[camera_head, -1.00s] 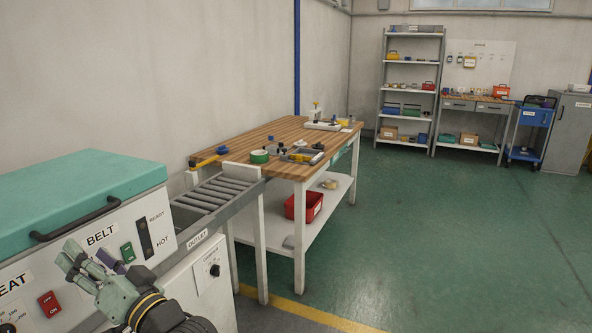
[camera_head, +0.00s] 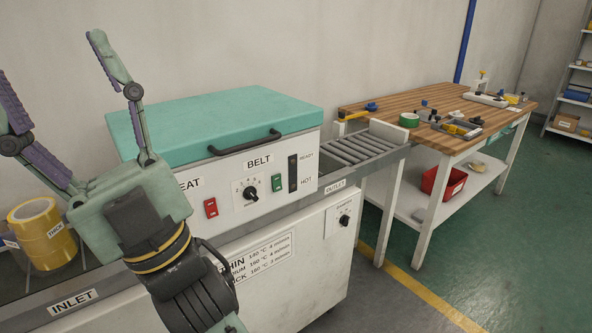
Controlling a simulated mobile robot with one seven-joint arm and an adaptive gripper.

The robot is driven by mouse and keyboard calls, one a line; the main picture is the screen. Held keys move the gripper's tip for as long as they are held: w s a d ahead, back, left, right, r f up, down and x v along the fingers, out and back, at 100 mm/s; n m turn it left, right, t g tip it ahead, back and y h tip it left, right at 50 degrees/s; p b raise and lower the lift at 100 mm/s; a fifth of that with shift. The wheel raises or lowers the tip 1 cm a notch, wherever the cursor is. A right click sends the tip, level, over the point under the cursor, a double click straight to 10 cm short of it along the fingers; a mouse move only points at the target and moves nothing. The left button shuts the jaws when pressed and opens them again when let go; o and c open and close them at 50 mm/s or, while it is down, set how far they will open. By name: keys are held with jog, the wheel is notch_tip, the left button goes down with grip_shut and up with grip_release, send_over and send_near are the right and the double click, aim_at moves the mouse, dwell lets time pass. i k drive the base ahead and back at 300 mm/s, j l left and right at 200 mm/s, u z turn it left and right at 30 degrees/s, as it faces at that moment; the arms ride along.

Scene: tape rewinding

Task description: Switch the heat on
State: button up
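The machine with a teal lid (camera_head: 215,125) stands at the centre-left. Its white front panel has a partly covered HEAT label (camera_head: 190,183) with a red rocker switch (camera_head: 211,208) below and right of it. The switch's position is too small to read. A green switch (camera_head: 277,183) sits under the BELT label (camera_head: 258,162), with a dial (camera_head: 250,193) between the switches. My gripper (camera_head: 48,55) is at the left, fingers spread and pointing up, with nothing between them. It is apart from the red switch and hides the panel's left part.
Yellow tape rolls (camera_head: 42,232) sit by the INLET end (camera_head: 75,301). A black handle (camera_head: 245,143) juts from the lid. An outlet roller track (camera_head: 360,150) leads to a wooden workbench (camera_head: 400,100). The green floor (camera_head: 500,240) at right is clear.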

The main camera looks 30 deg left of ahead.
aim_at(211, 207)
jog(key=u, duration=1.25)
jog(key=k+j, duration=0.05)
jog(key=j, duration=0.05)
